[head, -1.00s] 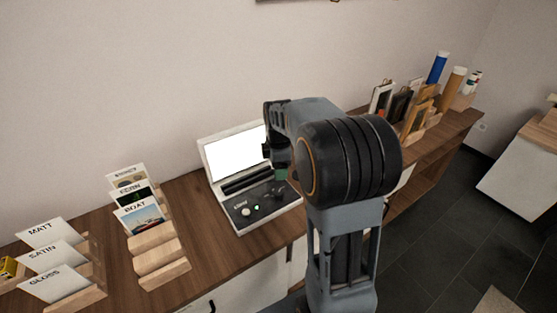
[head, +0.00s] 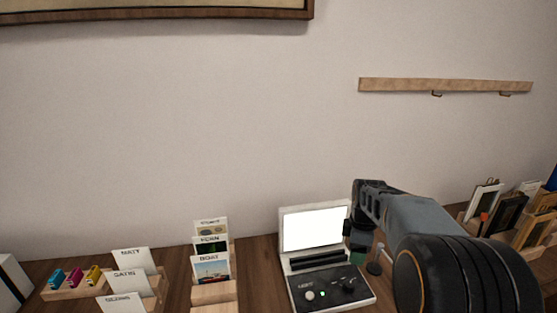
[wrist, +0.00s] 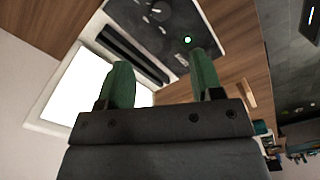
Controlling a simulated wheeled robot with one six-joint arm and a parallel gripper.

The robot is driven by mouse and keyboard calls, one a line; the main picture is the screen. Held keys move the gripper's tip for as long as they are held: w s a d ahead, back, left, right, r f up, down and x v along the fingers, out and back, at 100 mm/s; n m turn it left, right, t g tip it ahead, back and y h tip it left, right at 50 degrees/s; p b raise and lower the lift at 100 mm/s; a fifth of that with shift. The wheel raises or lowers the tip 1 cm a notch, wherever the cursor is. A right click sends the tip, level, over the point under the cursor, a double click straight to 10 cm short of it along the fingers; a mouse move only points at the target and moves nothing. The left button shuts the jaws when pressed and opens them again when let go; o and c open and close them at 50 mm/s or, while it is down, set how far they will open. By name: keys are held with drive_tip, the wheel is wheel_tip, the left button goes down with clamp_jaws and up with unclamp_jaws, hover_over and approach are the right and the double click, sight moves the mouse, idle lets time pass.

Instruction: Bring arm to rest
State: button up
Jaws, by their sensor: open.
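My gripper (wrist: 162,80) shows in the wrist view with two green fingertips held apart and nothing between them. It is open and empty. In the head view my gripper (head: 358,240) hangs at the right edge of a white console (head: 283,222) with a lit screen. My arm covers part of the counter to the right of the console. In the wrist view the console's dark panel (wrist: 185,15) lies beyond the fingertips, with a green light on it. Whether the fingers touch anything cannot be told, but they appear apart from the console.
Card holders stand left of the console, with photo cards (head: 211,268) and finish cards (head: 130,283). A rack with coloured cartridges (head: 75,278) is at far left. Picture frames (head: 508,212) stand at right. A wall rail (head: 445,86) with hooks is above; the wall between is bare.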

drive_tip(key=s+a+r+m+t+p, duration=0.1)
drive_tip(key=s+a+r+m+p, duration=0.1)
drive_tip(key=s+a+m, duration=0.3)
drive_tip(key=s+a+r+m+t+p, duration=0.2)
drive_tip(key=s+a+m, duration=0.2)
drive_tip(key=s+m, duration=0.4)
drive_tip(key=s, duration=0.3)
drive_tip(key=shift+s+a+r, duration=0.15)
drive_tip(key=shift+a+r, duration=0.2)
drive_tip(key=shift+a, duration=0.05)
idle(0.8)
